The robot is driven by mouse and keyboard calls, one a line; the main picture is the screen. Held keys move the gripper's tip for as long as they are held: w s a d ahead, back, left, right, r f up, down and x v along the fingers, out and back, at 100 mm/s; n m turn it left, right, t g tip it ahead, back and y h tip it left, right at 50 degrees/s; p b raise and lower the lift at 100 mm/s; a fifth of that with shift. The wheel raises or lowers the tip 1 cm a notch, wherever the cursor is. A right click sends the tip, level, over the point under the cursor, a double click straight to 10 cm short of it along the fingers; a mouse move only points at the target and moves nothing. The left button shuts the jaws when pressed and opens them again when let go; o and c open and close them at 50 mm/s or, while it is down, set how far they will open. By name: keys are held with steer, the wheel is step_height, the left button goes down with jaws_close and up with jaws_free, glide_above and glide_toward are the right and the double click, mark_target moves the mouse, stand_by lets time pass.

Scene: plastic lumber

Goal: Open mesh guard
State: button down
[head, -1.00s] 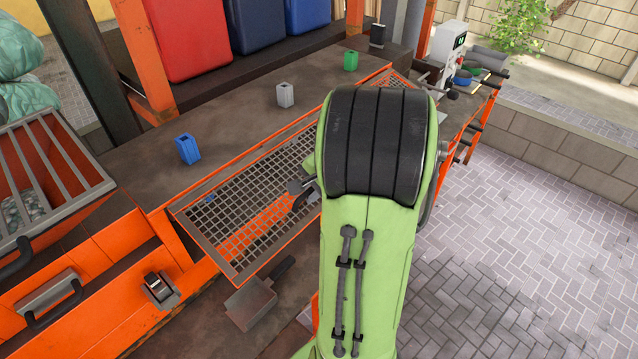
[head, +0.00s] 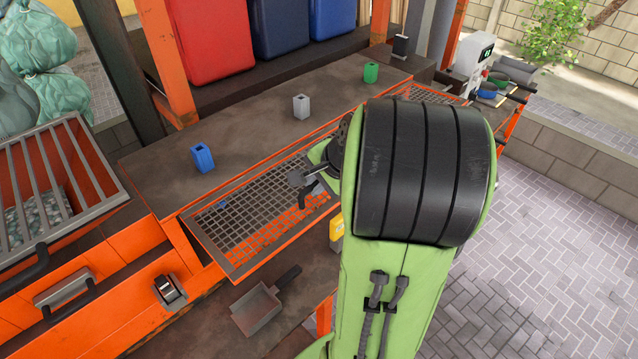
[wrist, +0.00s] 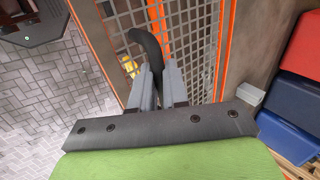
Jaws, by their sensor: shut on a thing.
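The mesh guard (head: 232,228), a grey wire grid in an orange frame, lies along the front of the workbench in the head view. Its mesh (wrist: 195,35) fills the upper middle of the wrist view. My gripper (head: 308,188) is at the right part of the guard, partly hidden by my green and black arm. In the wrist view my gripper (wrist: 155,75) is shut on a black curved handle (wrist: 143,40) in front of the mesh. Where the handle joins the guard cannot be made out.
Blue (head: 202,158), grey (head: 301,107) and green (head: 370,73) holders stand on the bench (head: 250,130) behind the guard. A dustpan (head: 258,310) lies on the lower shelf. A barred orange hopper (head: 45,190) is at left. Open paving (head: 560,240) lies right.

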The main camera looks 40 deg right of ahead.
steer(key=shift+w+a+r, duration=0.1)
steer(key=shift+w+r, duration=0.05)
steer(key=shift+w, duration=0.1)
steer(key=c, duration=1.4)
jaws_free()
steer(key=shift+o, duration=0.9)
steer(key=shift+w, duration=0.25)
steer(key=shift+s, duration=0.1)
steer(key=v, duration=1.5)
steer(key=shift+s+r, duration=0.15)
steer(key=shift+s, duration=0.1)
